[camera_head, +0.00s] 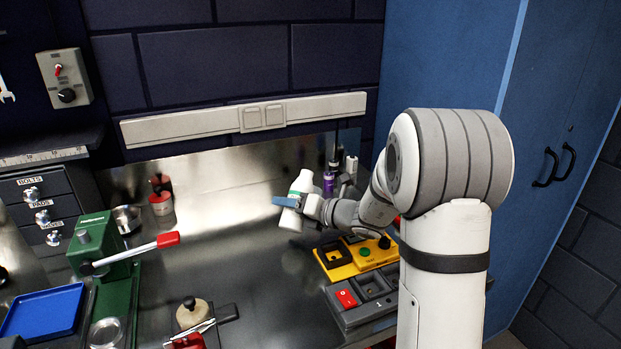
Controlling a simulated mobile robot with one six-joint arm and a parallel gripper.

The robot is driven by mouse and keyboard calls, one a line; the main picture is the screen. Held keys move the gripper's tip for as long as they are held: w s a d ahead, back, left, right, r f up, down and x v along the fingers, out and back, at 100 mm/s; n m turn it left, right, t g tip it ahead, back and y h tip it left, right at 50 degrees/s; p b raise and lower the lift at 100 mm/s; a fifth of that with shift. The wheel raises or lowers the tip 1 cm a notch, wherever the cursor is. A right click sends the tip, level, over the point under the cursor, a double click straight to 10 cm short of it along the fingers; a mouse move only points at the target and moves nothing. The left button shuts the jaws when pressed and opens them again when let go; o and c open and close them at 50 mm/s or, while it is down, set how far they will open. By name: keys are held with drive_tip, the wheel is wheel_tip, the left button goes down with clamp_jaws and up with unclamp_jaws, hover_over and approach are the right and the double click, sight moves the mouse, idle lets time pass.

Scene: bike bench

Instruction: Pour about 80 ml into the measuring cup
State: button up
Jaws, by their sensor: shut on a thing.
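My gripper (284,202) is at the middle of the view, above the metal bench. It is shut on a white bottle (302,184), which leans slightly and is held clear of the bench top as far as I can tell. The gripper hides part of the bottle. A small metallic cup (127,219) stands at the left behind the green press, apart from the bottle; it may be the measuring cup, but I cannot make out any markings. The liquid level in either vessel cannot be seen.
A green press (92,245) with a red-handled lever (167,240) stands at the left, beside a blue tray (42,312). Yellow (340,271) and grey (352,314) button boxes lie right. The bench middle is clear.

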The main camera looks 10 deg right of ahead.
sight(297, 195)
drive_tip(key=shift+s+a+m+g+p, duration=0.2)
drive_tip(key=shift+m+p, duration=0.35)
drive_tip(key=shift+p, duration=0.4)
drive_tip(key=shift+s+a+m+g+p, duration=0.1)
drive_tip(key=shift+s+m+g+p, duration=0.2)
drive_tip(key=shift+m+p, duration=0.45)
drive_tip(key=r+m+p, duration=0.1)
drive_tip(key=p, duration=0.2)
drive_tip(key=shift+r+p, duration=0.2)
drive_tip(key=shift+p, duration=0.2)
drive_tip(key=shift+r+g+p, duration=0.15)
drive_tip(key=shift+g+p, duration=0.15)
drive_tip(key=shift+p, duration=0.15)
drive_tip(key=shift+w+d+r+m+p, duration=0.15)
drive_tip(key=shift+r+m+p, duration=0.35)
drive_tip(key=shift+p, duration=1.25)
drive_tip(key=shift+f+m+g+y+p, duration=0.15)
drive_tip(key=shift+m+g+y+p, duration=0.5)
drive_tip(key=shift+p, duration=1.25)
drive_tip(key=shift+r+m+p, duration=0.25)
drive_tip(key=shift+m+p, duration=0.1)
drive_tip(key=shift+p, duration=0.5)
drive_tip(key=shift+w+r+m+p, duration=0.15)
drive_tip(key=shift+r+m+p, duration=0.15)
drive_tip(key=shift+p, duration=0.55)
drive_tip(key=shift+w+a+r+p, duration=0.15)
drive_tip(key=shift+w+a+p, duration=0.05)
drive_tip(key=shift+p, duration=0.4)
